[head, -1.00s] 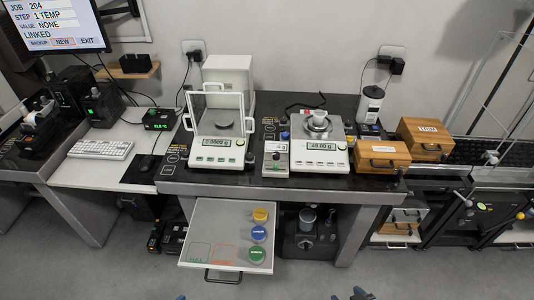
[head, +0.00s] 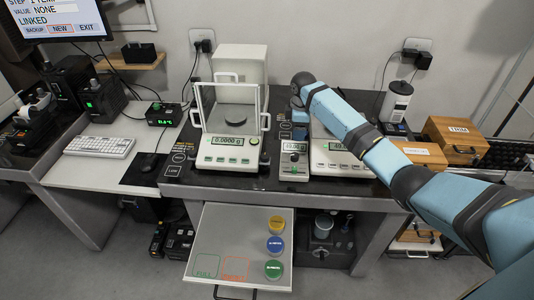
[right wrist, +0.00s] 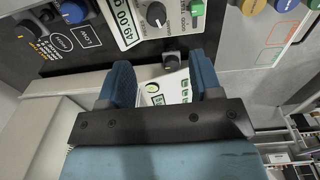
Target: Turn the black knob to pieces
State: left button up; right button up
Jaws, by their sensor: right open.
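The black knob (right wrist: 156,14) sits on the front of a small white unit with a digital display. In the right wrist view it is near the top edge, with a light pointer mark. In the head view the small white unit (head: 294,166) stands between the two balances. My right gripper (right wrist: 164,78) is open and empty in the right wrist view, its blue fingers apart. The knob is beyond the fingertips, not between them. In the head view my right arm reaches across the right balance, and its fingers are not clearly visible. My left gripper is not in view.
The left balance (head: 229,156) with its glass shield stands beside the unit. The right balance (head: 332,164) is partly covered by my arm. Below, an open drawer (head: 222,225) holds yellow, blue and green round pieces. Wooden boxes (head: 455,138) stand at the right.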

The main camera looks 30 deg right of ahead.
aim_at(295, 155)
jog(key=f, duration=0.8)
jog(key=w+f, duration=0.1)
jog(key=f, duration=0.3)
jog(key=shift+f, duration=0.2)
jog(key=shift+c, duration=0.4)
jog(key=c, duration=0.9)
jog(key=shift+o, duration=0.2)
jog(key=shift+r, duration=0.1)
